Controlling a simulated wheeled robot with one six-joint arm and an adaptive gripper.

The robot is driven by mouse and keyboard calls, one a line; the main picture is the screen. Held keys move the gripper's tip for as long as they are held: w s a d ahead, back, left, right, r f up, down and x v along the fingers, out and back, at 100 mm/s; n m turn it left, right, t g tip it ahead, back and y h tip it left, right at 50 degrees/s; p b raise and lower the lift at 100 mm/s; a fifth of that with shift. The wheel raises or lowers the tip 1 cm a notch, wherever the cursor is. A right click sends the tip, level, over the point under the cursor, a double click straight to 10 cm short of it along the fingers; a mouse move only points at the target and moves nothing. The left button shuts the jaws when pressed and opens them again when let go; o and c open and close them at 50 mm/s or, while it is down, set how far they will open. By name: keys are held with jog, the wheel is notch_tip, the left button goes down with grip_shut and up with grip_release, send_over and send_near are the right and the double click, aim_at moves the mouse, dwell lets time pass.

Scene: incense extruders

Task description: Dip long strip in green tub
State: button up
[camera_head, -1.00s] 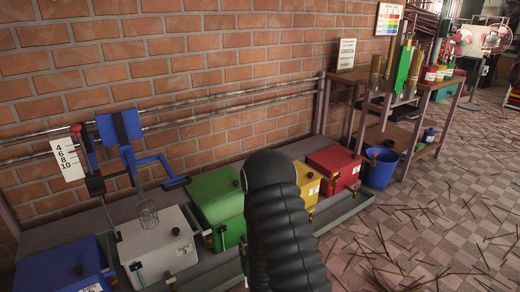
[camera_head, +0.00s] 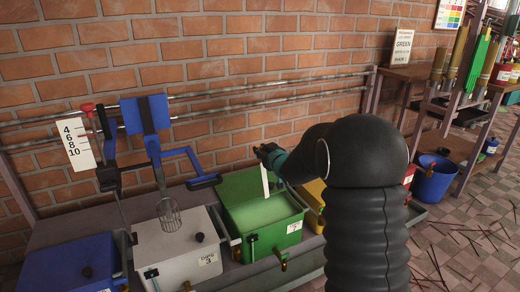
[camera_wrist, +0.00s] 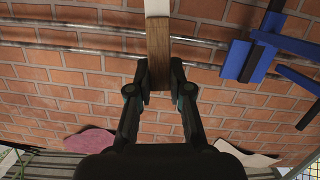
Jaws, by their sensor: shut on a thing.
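The green tub (camera_head: 279,237) stands in the row below the brick wall. Its top is open, with a pale green surface inside. My gripper (camera_head: 268,152) is above the back part of the tub. In the wrist view, my gripper (camera_wrist: 159,85) is shut on the brown wooden end of the long strip (camera_wrist: 158,45). The strip's white part reaches past the top edge of that view. In the head view the white strip (camera_head: 265,179) hangs down from the gripper over the tub. I cannot tell whether its lower end touches the contents.
A white tub (camera_head: 180,255) with a wire whisk (camera_head: 169,214) above it stands left of the green tub. A blue frame (camera_head: 147,114) rises behind it. A blue tub (camera_head: 70,262) is far left. A yellow tub (camera_head: 313,196) is partly hidden by my arm.

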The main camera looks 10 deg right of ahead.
aim_at(264, 175)
jog(key=shift+w+r, duration=0.15)
jog(key=shift+f, duration=0.2)
notch_tip(264, 175, down, 4)
jog(key=b, duration=0.2)
jog(key=shift+d+r+b, duration=0.1)
jog(key=shift+r+b, duration=0.15)
jog(key=shift+b, duration=0.15)
notch_tip(264, 175, down, 11)
jog(key=b, duration=0.2)
jog(key=shift+b, duration=0.35)
jog(key=shift+r, duration=0.1)
dwell(5.4)
